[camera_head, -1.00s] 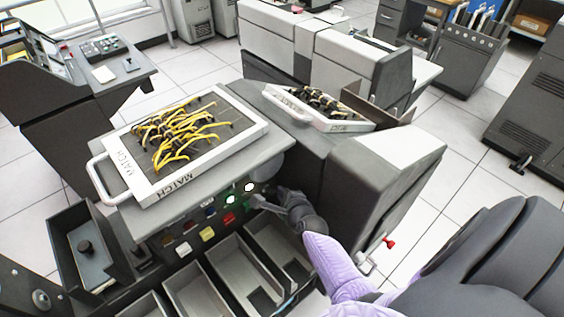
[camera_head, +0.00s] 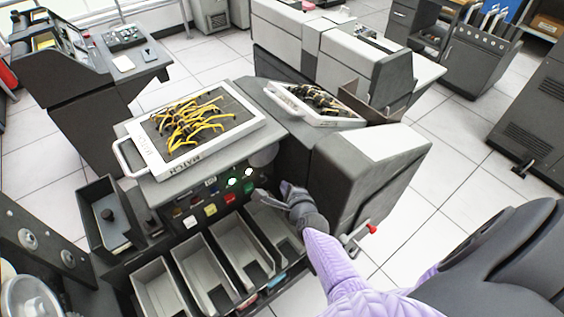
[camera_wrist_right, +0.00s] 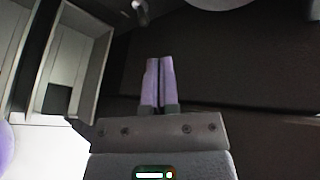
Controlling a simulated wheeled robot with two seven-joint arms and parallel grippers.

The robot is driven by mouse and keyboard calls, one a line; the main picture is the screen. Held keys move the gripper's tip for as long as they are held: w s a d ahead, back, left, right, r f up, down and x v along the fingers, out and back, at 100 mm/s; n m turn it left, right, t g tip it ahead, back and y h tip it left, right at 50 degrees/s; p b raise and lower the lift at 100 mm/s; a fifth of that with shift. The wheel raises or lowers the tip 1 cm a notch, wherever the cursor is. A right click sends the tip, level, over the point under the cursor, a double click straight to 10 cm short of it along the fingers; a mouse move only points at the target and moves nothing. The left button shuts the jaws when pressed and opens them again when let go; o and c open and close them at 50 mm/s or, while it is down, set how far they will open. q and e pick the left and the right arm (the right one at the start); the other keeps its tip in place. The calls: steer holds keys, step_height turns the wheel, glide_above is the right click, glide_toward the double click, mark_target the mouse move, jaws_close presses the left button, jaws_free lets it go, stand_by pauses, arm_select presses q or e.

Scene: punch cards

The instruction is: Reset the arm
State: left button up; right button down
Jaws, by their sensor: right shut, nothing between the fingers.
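My right arm, in a lilac sleeve, comes in from the lower right of the head view. Its gripper (camera_head: 259,196) is in front of the grey card machine (camera_head: 300,150), just below and right of the button panel (camera_head: 215,197) and above the rightmost open tray. In the right wrist view the two lilac fingers (camera_wrist_right: 159,82) are together and hold nothing. Two white lights and a green button show on the panel, clear of the fingers. My left gripper is not in view.
A wired plugboard (camera_head: 198,125) lies on the machine top, a second one (camera_head: 318,104) behind it. Several open trays (camera_head: 205,275) line the front below the panel. A red-tipped lever (camera_head: 372,229) sticks out at the right. Tiled floor (camera_head: 470,170) is free at the right.

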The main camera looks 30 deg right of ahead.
steer(key=s+a+f+n+g+y+b, duration=0.25)
steer(key=s+f+n+b, duration=0.25)
steer(key=s+f+n, duration=0.55)
steer(key=s+a+f+n+g+y+b, duration=0.1)
steer(key=s+a+f+n+g+b, duration=0.45)
steer(key=f, duration=0.85)
steer(key=s+f+n+g+b, duration=0.1)
steer(key=s+f+n, duration=0.2)
steer(key=s, duration=0.4)
steer(key=s+f+n+g+b, duration=0.1)
steer(key=s+f+n, duration=0.2)
steer(key=s+n, duration=0.2)
steer(key=s+d+f+n+g, duration=0.1)
steer(key=s+f+n+g, duration=0.1)
steer(key=s, duration=0.7)
steer(key=f+n, duration=0.1)
steer(key=n, duration=0.1)
steer(key=shift+s+n+h+b, duration=0.35)
steer(key=shift+n+b, duration=0.05)
steer(key=shift+d, duration=0.1)
